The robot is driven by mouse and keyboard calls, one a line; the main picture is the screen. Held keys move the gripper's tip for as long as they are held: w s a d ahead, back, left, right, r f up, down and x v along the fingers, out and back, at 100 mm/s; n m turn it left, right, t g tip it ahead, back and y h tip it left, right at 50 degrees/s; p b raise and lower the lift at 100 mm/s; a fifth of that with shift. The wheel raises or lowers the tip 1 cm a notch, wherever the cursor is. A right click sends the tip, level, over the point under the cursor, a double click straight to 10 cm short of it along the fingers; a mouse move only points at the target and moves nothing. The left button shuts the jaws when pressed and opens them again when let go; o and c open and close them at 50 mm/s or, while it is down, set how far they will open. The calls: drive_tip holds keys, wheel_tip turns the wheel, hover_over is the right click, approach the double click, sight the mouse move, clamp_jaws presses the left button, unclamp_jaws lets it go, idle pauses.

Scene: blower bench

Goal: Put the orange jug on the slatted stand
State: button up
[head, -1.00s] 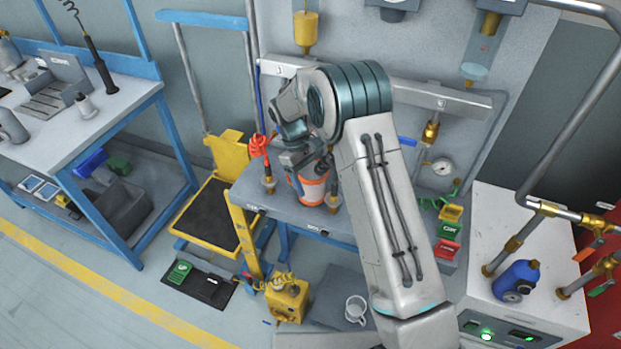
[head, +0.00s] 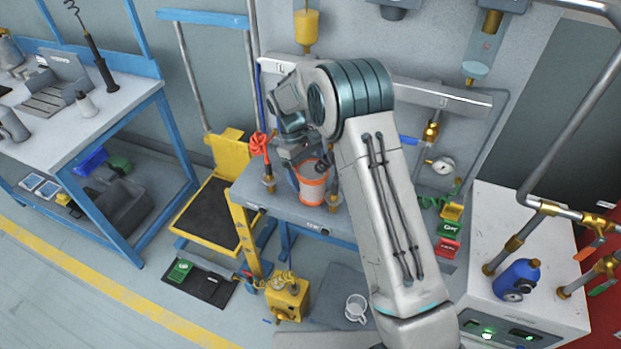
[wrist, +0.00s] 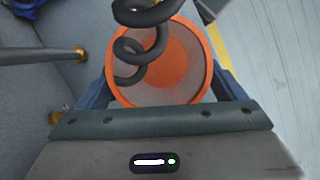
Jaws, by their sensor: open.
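The orange jug (head: 312,192), orange with pale bands, stands upright on the small grey bench in the head view. In the wrist view I look down on its round orange rim and orange inside (wrist: 172,62). My gripper (head: 303,160) is open at the jug, with a blue-grey finger showing on each side of it in the wrist view. I cannot tell whether the fingers touch it. A dark coil crosses the jug's top in the wrist view. A grey slatted stand (head: 50,98) sits on the blue-framed table at the left, clear of my arm.
A red coiled hose (head: 259,147) and brass fittings are close to the jug. A yellow cart (head: 212,210) stands between the two benches. A white mug (head: 356,308) is low down in front.

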drive_tip(key=v, duration=1)
drive_tip(key=shift+b, duration=0.3)
